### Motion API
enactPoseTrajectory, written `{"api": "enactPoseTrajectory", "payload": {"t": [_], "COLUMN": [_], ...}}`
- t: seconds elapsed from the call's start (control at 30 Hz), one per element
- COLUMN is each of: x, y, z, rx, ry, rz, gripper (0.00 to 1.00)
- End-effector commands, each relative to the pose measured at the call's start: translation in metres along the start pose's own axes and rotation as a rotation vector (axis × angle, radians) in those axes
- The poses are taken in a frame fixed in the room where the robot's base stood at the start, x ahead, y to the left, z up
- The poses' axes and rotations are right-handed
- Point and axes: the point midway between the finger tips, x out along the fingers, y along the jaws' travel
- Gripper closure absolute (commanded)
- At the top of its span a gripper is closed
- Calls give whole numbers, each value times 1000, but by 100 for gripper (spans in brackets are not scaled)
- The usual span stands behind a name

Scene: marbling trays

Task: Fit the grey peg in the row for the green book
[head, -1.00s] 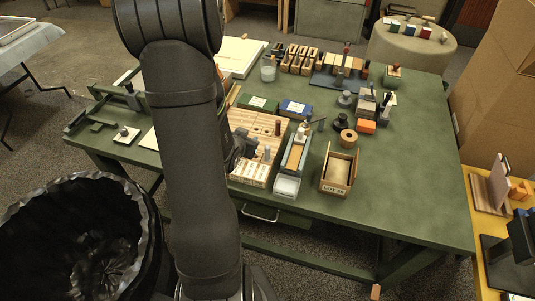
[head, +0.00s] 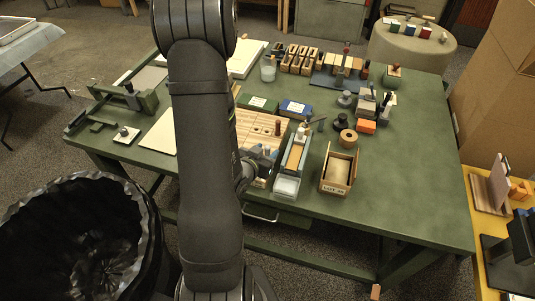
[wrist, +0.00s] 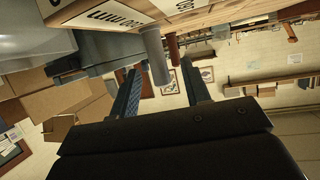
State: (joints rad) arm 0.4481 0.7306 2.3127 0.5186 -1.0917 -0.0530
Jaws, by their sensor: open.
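The wooden peg board (head: 246,122) lies on the green table, with holes in its top and a dark red peg (head: 278,129) standing at its back right. The green book (head: 258,103) lies behind the board. My gripper (head: 262,160) is over the board's front right part, largely hidden behind my arm. In the wrist view my gripper (wrist: 160,72) is open, its fingers apart. The grey peg (wrist: 155,56) shows between the fingers, standing from the board (wrist: 215,14); I cannot tell whether a finger touches it. A red-brown peg (wrist: 173,48) stands just beside it.
A blue book (head: 295,108) lies right of the green one.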

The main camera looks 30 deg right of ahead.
Motion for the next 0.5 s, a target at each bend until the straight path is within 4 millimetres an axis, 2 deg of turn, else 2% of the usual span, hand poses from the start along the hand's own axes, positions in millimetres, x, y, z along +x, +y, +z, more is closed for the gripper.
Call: {"api": "enactPoseTrajectory", "payload": {"t": [0.13, 0.37, 0.4, 0.5], "x": [15, 18, 18, 17], "y": [0, 0, 0, 0], "z": [0, 0, 0, 0], "rx": [0, -1, -1, -1], "ry": [0, 0, 0, 0], "rz": [0, -1, -1, -1], "gripper": [57, 57, 59, 78]}}
